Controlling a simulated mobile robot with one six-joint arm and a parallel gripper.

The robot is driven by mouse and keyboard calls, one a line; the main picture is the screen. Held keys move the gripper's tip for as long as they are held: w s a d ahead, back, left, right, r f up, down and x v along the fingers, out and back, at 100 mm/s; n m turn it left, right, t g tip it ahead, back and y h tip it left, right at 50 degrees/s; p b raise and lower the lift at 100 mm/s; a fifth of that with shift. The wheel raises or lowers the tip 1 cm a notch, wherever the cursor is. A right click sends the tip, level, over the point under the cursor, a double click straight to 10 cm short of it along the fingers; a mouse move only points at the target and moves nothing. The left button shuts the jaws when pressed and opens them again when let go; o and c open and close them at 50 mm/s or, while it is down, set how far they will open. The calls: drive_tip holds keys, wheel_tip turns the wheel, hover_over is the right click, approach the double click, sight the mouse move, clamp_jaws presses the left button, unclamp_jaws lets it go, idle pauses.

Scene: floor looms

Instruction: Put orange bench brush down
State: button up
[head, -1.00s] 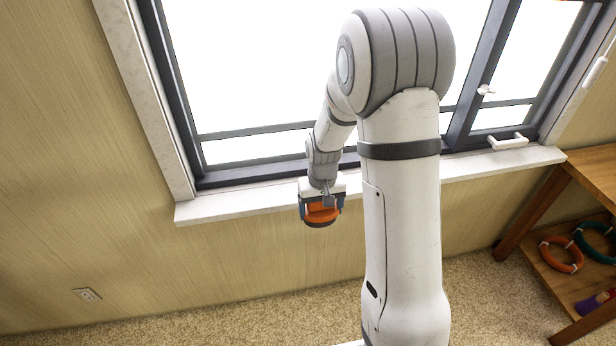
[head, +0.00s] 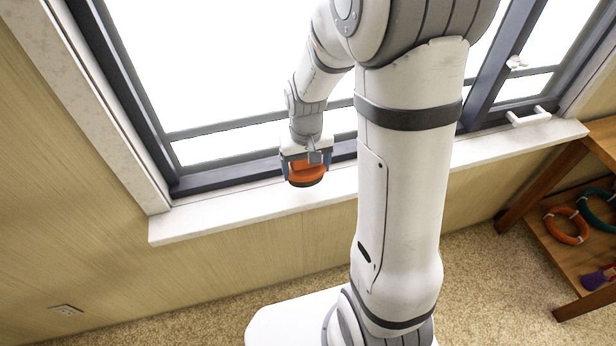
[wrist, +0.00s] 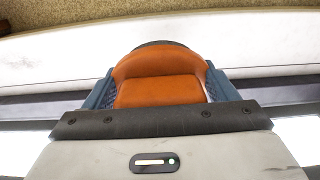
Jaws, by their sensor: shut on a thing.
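The orange bench brush (head: 308,172) is held in my gripper (head: 306,168), in front of the window and over the white sill (head: 235,212). Its dark underside faces down in the head view. In the wrist view the orange brush (wrist: 163,80) sits between the two blue fingers of my gripper (wrist: 160,90), which are shut on it. The pale sill (wrist: 60,50) shows behind it there. I cannot tell whether the brush touches the sill.
The window frame (head: 225,180) stands close behind the gripper. The sill to the left of the brush is clear. A wooden shelf (head: 560,262) at the right holds an orange ring (head: 567,226), a teal ring and a purple item. A white window handle (head: 528,117) is at the right.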

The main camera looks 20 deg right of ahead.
sight(307, 180)
drive_tip(key=shift+s+f, duration=0.1)
drive_tip(key=shift+f, duration=2.35)
drive_tip(key=shift+f, duration=0.15)
drive_tip(key=o, duration=1.4)
drive_tip(key=shift+c, duration=0.2)
